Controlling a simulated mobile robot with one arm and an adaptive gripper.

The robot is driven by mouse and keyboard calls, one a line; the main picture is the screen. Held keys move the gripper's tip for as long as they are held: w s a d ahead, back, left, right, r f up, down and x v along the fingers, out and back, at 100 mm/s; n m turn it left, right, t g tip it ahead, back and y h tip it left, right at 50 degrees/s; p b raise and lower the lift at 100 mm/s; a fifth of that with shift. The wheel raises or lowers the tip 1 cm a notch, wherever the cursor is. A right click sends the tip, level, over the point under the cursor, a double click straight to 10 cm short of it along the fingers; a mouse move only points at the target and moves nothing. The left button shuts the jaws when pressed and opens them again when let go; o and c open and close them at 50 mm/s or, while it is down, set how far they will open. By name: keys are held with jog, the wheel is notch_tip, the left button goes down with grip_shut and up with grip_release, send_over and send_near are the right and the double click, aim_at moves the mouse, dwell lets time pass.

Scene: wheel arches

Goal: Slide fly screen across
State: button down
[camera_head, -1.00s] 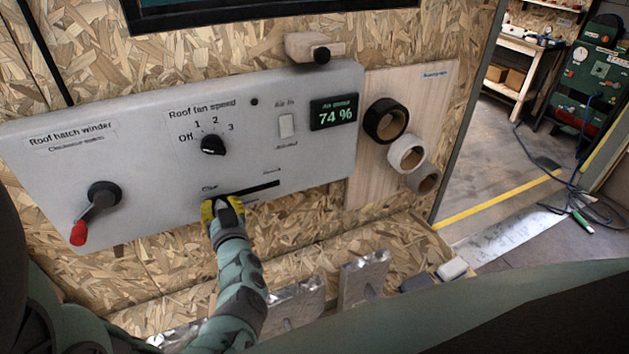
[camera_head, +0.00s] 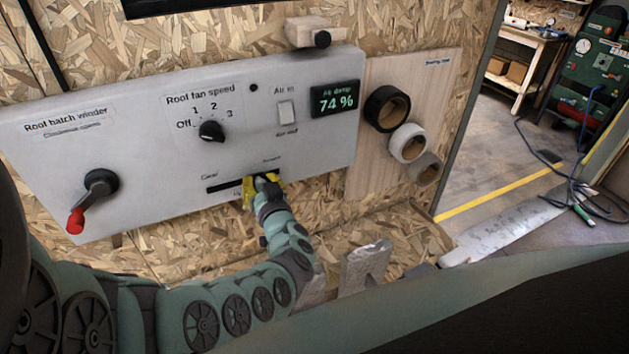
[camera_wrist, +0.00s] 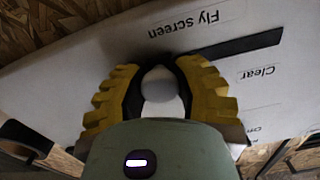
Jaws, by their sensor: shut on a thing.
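The fly screen slider is a dark slot (camera_head: 225,186) low on the white control panel, with small labels near its ends. In the wrist view the slot (camera_wrist: 250,55) runs beside a "Fly screen" label, with "Clear" printed by it. My gripper (camera_head: 263,183) is at the slot's right part, its yellow fingers closed around a pale round knob (camera_wrist: 159,84). The knob shows between both fingers in the wrist view and is hidden by my gripper in the head view. The bare slot shows left of my gripper.
The same panel (camera_head: 60,180) holds a red-handled roof hatch winder (camera_head: 92,195), a fan speed dial (camera_head: 211,131), an air switch (camera_head: 286,113) and a 74 % display (camera_head: 335,98). Tape rolls (camera_head: 387,108) hang at the right. Metallic pieces (camera_head: 362,268) stand below.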

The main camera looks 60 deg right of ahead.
jog(key=s+d, duration=0.1)
jog(key=s+d+b, duration=0.1)
jog(key=d, duration=0.1)
jog(key=shift+b, duration=0.3)
jog(key=c, duration=0.6)
grip_release()
jog(key=shift+s, duration=0.1)
jog(key=v, duration=1.2)
dwell(0.3)
